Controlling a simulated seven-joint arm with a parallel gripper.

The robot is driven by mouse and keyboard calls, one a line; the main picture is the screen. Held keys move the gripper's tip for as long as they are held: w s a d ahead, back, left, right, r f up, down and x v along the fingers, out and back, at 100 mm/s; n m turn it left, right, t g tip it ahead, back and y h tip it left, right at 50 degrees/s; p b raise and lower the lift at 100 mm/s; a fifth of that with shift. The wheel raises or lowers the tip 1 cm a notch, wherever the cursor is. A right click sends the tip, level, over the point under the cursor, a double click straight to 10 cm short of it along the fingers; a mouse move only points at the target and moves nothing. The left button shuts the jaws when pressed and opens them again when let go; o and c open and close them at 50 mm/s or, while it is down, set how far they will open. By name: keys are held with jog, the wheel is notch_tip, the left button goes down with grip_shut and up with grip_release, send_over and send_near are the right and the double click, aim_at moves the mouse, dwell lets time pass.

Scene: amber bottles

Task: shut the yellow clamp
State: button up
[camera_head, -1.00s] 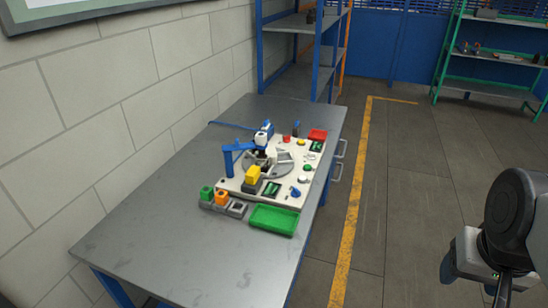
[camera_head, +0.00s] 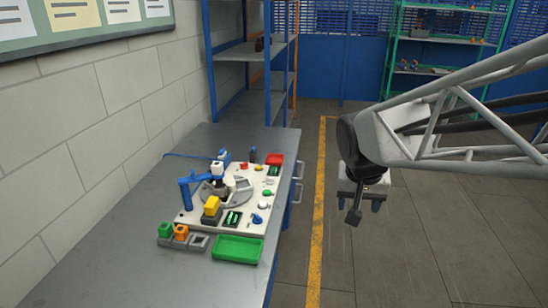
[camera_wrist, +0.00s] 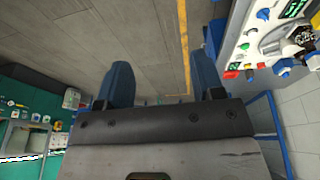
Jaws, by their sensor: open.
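A yellow block-like part (camera_head: 211,206), which looks like the yellow clamp, sits on a dark base at the near left of a white board (camera_head: 187,219) on the grey bench. Whether it is shut is too small to tell. My gripper (camera_head: 362,207) hangs over the floor to the right of the bench, well apart from the board, and is empty. The wrist view shows its two blue fingers spread apart (camera_wrist: 163,85), with the floor between them. The board's edge (camera_wrist: 229,50) also shows at the upper right of that view.
The board carries a blue arm-like fixture (camera_head: 186,192), a round grey plate and several small knobs. The bench's near part is clear.

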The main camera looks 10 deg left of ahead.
jog(key=w+a+f, duration=0.2)
jog(key=w+a, duration=0.6)
jog(key=a, duration=0.1)
jog(key=t, duration=0.1)
send_near(210, 204)
jog(key=f, duration=0.2)
jog(key=shift+w+d+f+y, duration=0.3)
jog(key=shift+w+d+y, duration=0.05)
jog(key=shift+y, duration=0.05)
jog(key=shift+f, duration=0.1)
jog(key=shift+x, duration=3.85)
jog(key=shift+w, duration=0.1)
